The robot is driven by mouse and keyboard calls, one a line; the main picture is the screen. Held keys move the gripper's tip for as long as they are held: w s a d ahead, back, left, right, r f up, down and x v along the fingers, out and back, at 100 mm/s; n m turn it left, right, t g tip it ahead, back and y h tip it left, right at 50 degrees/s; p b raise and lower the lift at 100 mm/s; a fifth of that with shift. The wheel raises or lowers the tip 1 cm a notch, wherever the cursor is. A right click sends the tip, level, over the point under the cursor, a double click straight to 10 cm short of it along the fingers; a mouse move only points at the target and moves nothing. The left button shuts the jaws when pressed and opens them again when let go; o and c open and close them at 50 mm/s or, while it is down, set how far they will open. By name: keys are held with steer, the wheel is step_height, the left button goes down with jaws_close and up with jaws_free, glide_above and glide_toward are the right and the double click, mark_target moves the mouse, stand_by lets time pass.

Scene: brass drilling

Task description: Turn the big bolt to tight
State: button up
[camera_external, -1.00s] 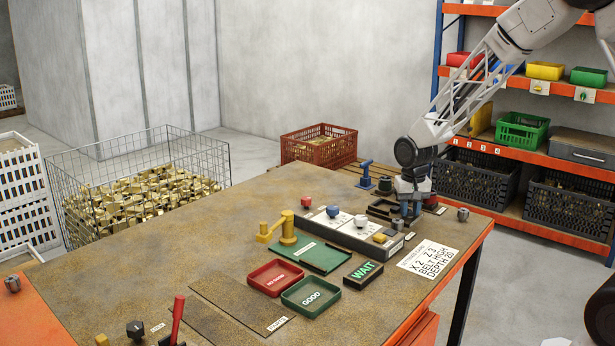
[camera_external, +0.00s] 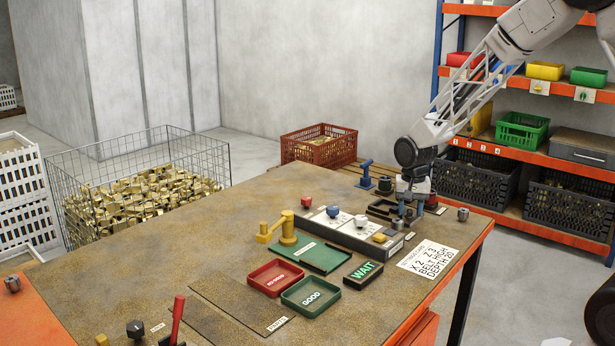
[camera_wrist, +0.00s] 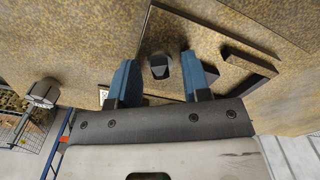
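My gripper (camera_external: 416,203) is low over the far right corner of the workbench, pointing down. In the wrist view, the two blue fingers of my gripper (camera_wrist: 160,82) stand apart. A dark bolt-like head (camera_wrist: 159,66) shows in the gap between them, with space on both sides; no contact is visible. I cannot tell for sure that this is the big bolt. A grey faceted knob (camera_external: 462,214) stands on the bench right of my gripper. A similar grey knob (camera_wrist: 45,92) shows at the left in the wrist view.
A dark angled frame (camera_wrist: 250,65) lies close to the right finger. Left of my gripper are a grey panel with coloured knobs (camera_external: 350,232) and a blue fixture (camera_external: 366,175). A printed card (camera_external: 428,259) lies in front. The bench edge is close on the right.

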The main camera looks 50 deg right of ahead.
steer(key=shift+o, duration=0.6)
steer(key=shift+n, duration=0.4)
steer(key=shift+n, duration=1.2)
steer(key=n, duration=0.4)
step_height(320, 180, up, 8)
steer(key=shift+f, duration=0.1)
